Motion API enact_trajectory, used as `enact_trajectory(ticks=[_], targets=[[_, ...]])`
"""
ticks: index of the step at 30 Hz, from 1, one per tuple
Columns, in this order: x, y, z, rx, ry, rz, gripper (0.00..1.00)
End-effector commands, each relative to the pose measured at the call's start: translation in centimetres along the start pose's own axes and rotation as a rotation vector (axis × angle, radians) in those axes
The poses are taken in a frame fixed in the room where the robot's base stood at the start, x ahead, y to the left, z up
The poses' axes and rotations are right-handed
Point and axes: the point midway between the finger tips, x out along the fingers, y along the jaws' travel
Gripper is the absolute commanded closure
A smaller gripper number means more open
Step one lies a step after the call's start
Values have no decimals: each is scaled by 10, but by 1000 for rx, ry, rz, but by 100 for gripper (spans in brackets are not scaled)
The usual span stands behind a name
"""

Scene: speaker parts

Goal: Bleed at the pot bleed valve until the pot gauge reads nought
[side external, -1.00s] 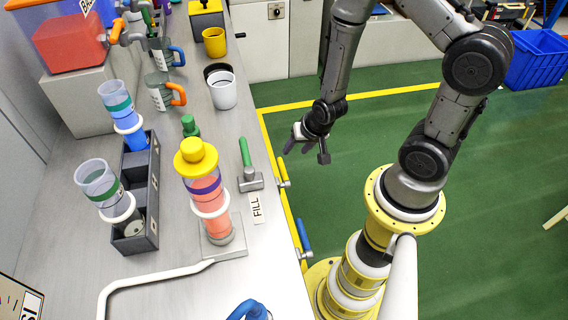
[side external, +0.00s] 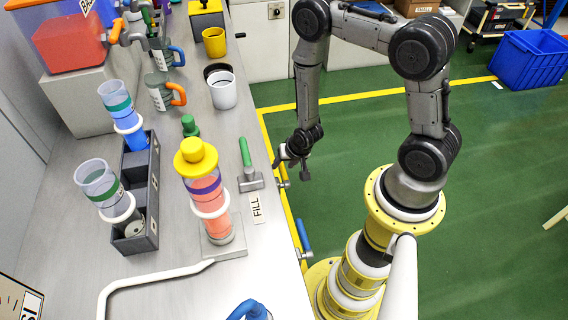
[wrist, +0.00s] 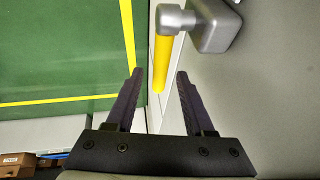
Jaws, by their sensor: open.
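A yellow valve handle (wrist: 160,65) on a grey metal body (wrist: 215,25) shows in the wrist view. Its free end points down the picture, between my fingertips. My gripper (wrist: 158,74) is open, one finger on each side of the handle's end, with no contact visible. In the side view my gripper (side external: 280,163) is at the bench's front edge, by the grey valve body (side external: 283,184), and largely hides the handle. A second valve with a blue handle (side external: 304,236) is on the same edge. I cannot tell which is the pot bleed valve. No readable gauge shows.
On the bench are a yellow-capped red cylinder (side external: 205,185), a green-handled tool (side external: 246,155), a FILL label (side external: 256,207) and a dark rack (side external: 150,215) with clear tubes. Cups stand farther back.

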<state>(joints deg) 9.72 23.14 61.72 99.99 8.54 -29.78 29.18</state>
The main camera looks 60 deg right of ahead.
Motion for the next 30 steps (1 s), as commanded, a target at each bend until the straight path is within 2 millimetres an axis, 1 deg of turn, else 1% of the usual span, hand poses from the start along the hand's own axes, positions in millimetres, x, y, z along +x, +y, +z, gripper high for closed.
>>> enact_trajectory(ticks=[8, 9, 14, 15, 18, 30], targets=[[2, 0, 0, 0, 0, 0, 47], [2, 0, 0, 0, 0, 0, 49], [2, 0, 0, 0, 0, 0, 77], [2, 0, 0, 0, 0, 0, 85], [2, 0, 0, 0, 0, 0, 100], [1, 0, 0, 0, 0, 0, 100]])
